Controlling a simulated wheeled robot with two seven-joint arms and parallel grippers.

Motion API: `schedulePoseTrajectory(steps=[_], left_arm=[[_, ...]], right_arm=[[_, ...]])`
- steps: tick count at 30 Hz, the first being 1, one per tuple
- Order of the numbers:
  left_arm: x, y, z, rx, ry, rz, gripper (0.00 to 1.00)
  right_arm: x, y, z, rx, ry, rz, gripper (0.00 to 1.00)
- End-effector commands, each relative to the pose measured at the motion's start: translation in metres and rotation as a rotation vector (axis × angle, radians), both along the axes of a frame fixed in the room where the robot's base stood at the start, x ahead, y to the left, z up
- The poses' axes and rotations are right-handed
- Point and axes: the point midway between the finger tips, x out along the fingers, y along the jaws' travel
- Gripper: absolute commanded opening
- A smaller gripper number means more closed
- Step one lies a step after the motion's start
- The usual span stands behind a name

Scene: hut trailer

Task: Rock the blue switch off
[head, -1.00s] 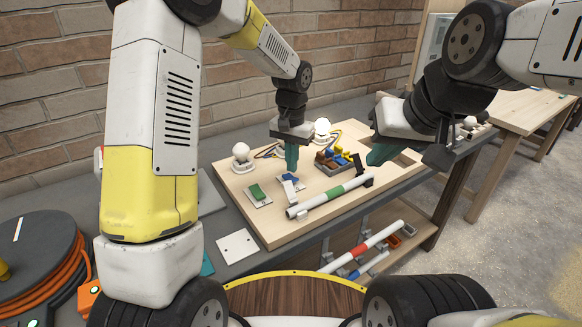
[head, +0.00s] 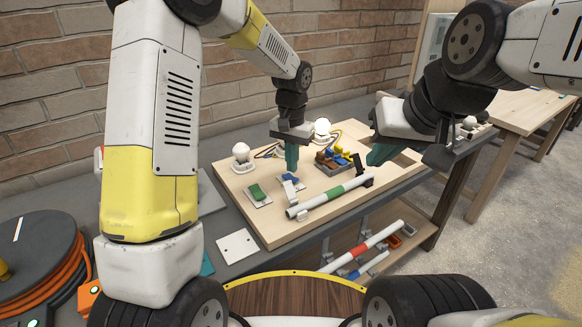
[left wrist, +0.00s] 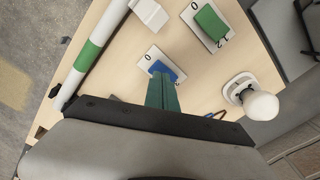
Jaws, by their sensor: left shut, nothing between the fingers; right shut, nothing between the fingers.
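The blue switch (head: 289,178) is a small rocker on a white plate on the wooden board. In the left wrist view the blue rocker (left wrist: 165,69) shows just beyond my fingertips, with a "0" marked on the plate at its far end. My left gripper (head: 292,172) is shut, pointing down with its green fingers at the switch. The fingers partly cover the rocker, and I cannot tell whether they touch it or which way it is tilted. My right gripper (head: 374,160) is shut and empty, above the board's right part.
A green switch (head: 257,192) sits to the left of the blue one. White bulbs (head: 241,155) stand behind. A white tube with a green band (head: 336,191) lies in front, and a tray of coloured parts (head: 331,166) is to the right.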

Motion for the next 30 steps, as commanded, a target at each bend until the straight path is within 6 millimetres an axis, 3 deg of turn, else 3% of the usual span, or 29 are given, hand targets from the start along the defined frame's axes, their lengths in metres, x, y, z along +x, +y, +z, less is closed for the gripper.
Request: schedulePoseTrajectory(steps=[30], left_arm=[[0.0, 0.0, -0.016, 0.0, 0.001, 0.0, 0.0]], right_arm=[[0.0, 0.0, 0.0, 0.0, 0.0, 0.0, 0.0]])
